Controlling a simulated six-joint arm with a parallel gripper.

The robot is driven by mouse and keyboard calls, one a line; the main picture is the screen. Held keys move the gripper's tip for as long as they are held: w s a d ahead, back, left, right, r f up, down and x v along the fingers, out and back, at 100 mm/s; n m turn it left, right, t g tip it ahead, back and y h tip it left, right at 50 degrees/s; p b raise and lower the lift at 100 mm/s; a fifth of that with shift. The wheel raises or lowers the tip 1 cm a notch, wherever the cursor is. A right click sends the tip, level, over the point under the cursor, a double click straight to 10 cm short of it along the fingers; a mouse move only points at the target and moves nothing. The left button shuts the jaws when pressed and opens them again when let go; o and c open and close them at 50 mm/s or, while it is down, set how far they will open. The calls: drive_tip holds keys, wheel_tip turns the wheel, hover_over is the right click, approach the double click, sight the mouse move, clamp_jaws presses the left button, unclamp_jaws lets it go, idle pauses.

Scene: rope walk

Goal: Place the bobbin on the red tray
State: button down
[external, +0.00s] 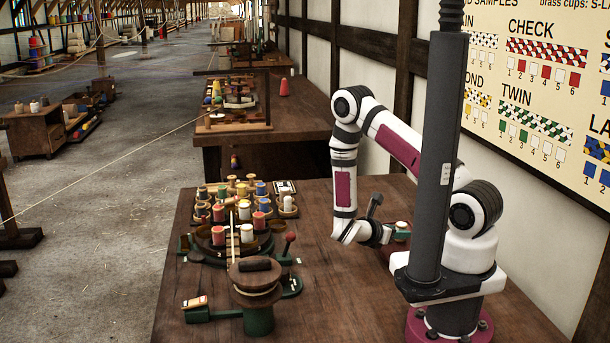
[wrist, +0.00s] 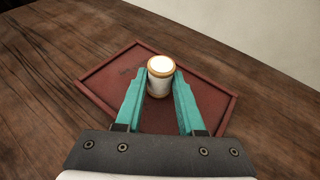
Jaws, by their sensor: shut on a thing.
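A white bobbin (wrist: 160,84) with a tan rim stands upright between the teal fingertips of my gripper (wrist: 159,77) in the wrist view. The fingers press on it from both sides. The red tray (wrist: 112,75) lies on the wooden bench beneath it, and the bobbin is over the tray's middle. I cannot tell whether the bobbin's base touches the tray, as the lower part is partly hidden by the fingers. In the external view my gripper (external: 400,231) is low over the right side of the bench, beside my base, and the tray is mostly hidden.
Several coloured bobbins stand in a rack (external: 240,205) on the left of the bench. A green-based winder with a wooden spool (external: 257,278) stands at the front, with a red-knobbed lever (external: 290,237) behind it. A wall with a pattern chart (external: 550,60) bounds the right.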

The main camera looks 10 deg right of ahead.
drive_tip(key=shift+f, duration=0.25)
drive_tip(key=c, duration=0.5)
unclamp_jaws()
